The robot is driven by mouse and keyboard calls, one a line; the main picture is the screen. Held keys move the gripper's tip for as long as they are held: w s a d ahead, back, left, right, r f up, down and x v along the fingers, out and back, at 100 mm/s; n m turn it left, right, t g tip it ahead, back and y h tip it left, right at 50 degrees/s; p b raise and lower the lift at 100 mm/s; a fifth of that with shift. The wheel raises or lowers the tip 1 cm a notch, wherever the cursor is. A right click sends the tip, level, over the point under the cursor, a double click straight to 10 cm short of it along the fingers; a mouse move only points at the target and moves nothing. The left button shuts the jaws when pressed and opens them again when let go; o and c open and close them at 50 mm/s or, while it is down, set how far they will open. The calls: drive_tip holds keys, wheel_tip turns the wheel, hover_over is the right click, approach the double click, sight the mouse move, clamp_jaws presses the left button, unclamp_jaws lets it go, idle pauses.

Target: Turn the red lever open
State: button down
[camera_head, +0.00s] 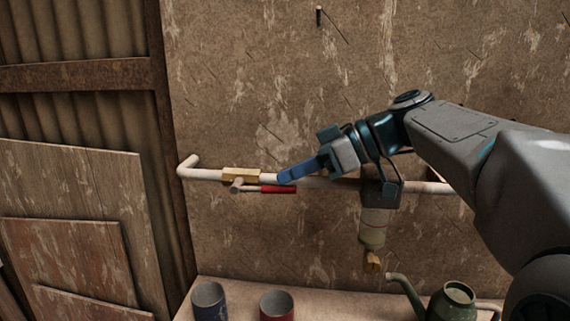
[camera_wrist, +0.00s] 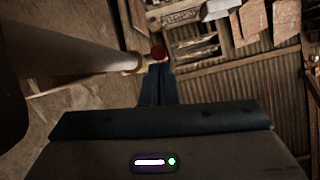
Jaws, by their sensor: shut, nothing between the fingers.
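The red lever (camera_head: 277,189) lies sideways, roughly along the white pipe (camera_head: 207,174), just below it. It joins a brass valve body (camera_head: 241,174) at its left end. My gripper (camera_head: 283,180) is shut with nothing in it. Its blue fingers point left and down, with the tips at the lever's right part in the head view; I cannot tell whether they touch it. In the wrist view the shut fingers (camera_wrist: 158,72) reach up towards the lever's red end (camera_wrist: 158,52), with the pipe (camera_wrist: 75,52) to the left. The lever's rest is hidden there.
A bracket-like fitting with a hanging cylinder (camera_head: 374,225) is on the pipe, right of my gripper. Below, a ledge holds a blue cup (camera_head: 209,300), a red cup (camera_head: 277,305) and a green watering can (camera_head: 452,301). Wooden boards (camera_head: 75,215) lean at the left.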

drive_tip(key=shift+d+f+b, duration=0.15)
drive_tip(key=shift+f+b, duration=0.35)
drive_tip(key=shift+f, duration=0.3)
drive_tip(key=shift+r, duration=0.1)
